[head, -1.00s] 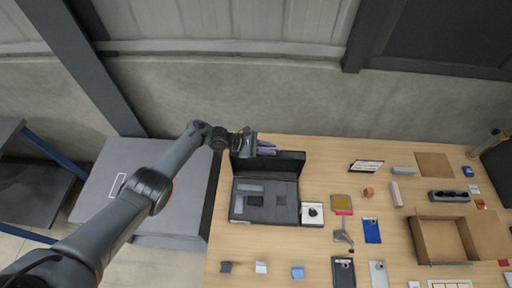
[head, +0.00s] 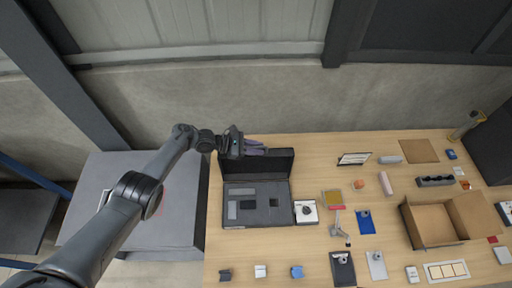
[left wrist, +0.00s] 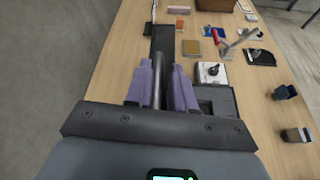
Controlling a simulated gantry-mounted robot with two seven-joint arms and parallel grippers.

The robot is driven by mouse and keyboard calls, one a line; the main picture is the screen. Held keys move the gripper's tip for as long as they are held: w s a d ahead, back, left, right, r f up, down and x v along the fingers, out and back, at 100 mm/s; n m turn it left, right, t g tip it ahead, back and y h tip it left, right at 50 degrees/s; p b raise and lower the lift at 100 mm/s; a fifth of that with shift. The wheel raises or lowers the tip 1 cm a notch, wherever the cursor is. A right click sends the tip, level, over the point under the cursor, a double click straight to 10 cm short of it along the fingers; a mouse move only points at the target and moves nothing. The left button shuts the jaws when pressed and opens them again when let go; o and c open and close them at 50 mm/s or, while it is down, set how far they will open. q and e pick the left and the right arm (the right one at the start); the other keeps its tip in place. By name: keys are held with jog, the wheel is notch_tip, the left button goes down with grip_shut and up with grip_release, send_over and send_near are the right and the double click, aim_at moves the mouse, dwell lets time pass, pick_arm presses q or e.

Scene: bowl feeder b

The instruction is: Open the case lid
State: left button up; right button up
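The dark case (head: 256,222) lies on the table with its lid (head: 280,163) standing up along the far side, so the inside shows. Grey and black pieces sit in its inner panel. My left gripper (head: 256,148) is at the lid's top edge, left of its middle. In the left wrist view its purple fingers (left wrist: 160,85) are apart, with a dark strip between them that seems to be the lid's edge. The dark lid (left wrist: 163,42) runs ahead of them. Whether the fingers touch the lid cannot be told. My right gripper is in no view.
A white box with a black knob (head: 306,211) stands just right of the case. Further right are small parts, a blue card (head: 365,222) and an open cardboard box (head: 430,225). Small blocks (head: 260,271) lie in front. A concrete wall (head: 300,95) rises behind the table.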

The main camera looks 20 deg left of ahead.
pick_arm(q)
jog(key=shift+s+a+r+p, duration=0.2)
jog(key=shift+a+r+p, duration=0.15)
jog(key=shift+a, duration=0.1)
jog(key=p+v, duration=0.2)
jog(key=v, duration=0.6)
jog(key=shift+f, duration=0.1)
jog(key=shift+p+v, duration=0.35)
jog(key=shift+v, duration=0.5)
